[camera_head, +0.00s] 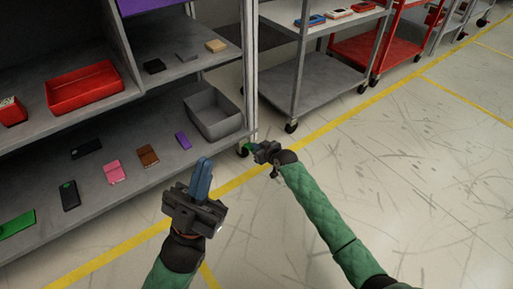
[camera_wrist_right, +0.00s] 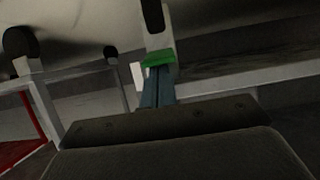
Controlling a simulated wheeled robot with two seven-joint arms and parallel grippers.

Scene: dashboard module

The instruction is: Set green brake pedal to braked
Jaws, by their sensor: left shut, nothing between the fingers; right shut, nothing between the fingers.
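The green brake pedal (camera_head: 247,150) is small in the head view, low by the shelf's corner post. In the right wrist view the green pedal (camera_wrist_right: 159,57) shows as a flat green piece in front of a light upright. My right gripper (camera_head: 256,148) is shut and empty, with its fingertips (camera_wrist_right: 157,84) right at the pedal. I cannot tell whether they touch it. The fingers and gripper body hide part of the pedal area. My left gripper (camera_head: 203,163) is shut and empty, pointing up in front of the lower shelf, apart from the pedal.
The lower shelf (camera_head: 130,196) holds a grey bin (camera_head: 213,113) and several small coloured items. A red tray (camera_head: 85,88) sits on the shelf above. A grey cart (camera_head: 318,80) stands behind my right gripper. The floor at the right (camera_head: 420,170) is clear.

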